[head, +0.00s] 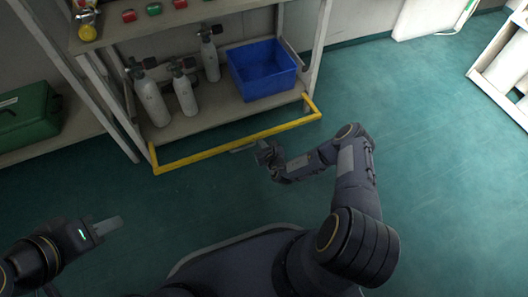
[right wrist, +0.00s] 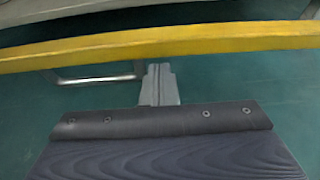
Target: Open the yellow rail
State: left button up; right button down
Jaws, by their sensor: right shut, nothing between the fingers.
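The yellow rail (head: 215,148) runs across the front of the lower shelf, with short yellow end pieces turning back toward the rack's posts. It crosses the top of the right wrist view (right wrist: 225,39). My right gripper (head: 244,149) is at the near side of the rail's middle. In the right wrist view its fingers (right wrist: 160,82) are shut and empty, with tips just below the rail in the picture; I cannot tell if they touch it. My left gripper (head: 108,226) is at the lower left, away from the rail; its finger gap does not show.
The lower shelf (head: 225,112) behind the rail holds grey cylinders (head: 152,98) and a blue bin (head: 262,70). A green case (head: 25,115) sits at the left. A thin grey metal frame (right wrist: 95,76) shows below the rail. The green floor (head: 440,170) at right is clear.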

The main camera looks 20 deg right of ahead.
aim_at(261, 136)
jog(key=shift+r, duration=0.5)
notch_tip(261, 136, up, 3)
jog(key=p, duration=0.4)
jog(key=shift+w+r+p, duration=0.1)
jog(key=shift+r+p, duration=0.15)
jog(key=shift+p, duration=0.2)
jog(key=shift+f, duration=0.1)
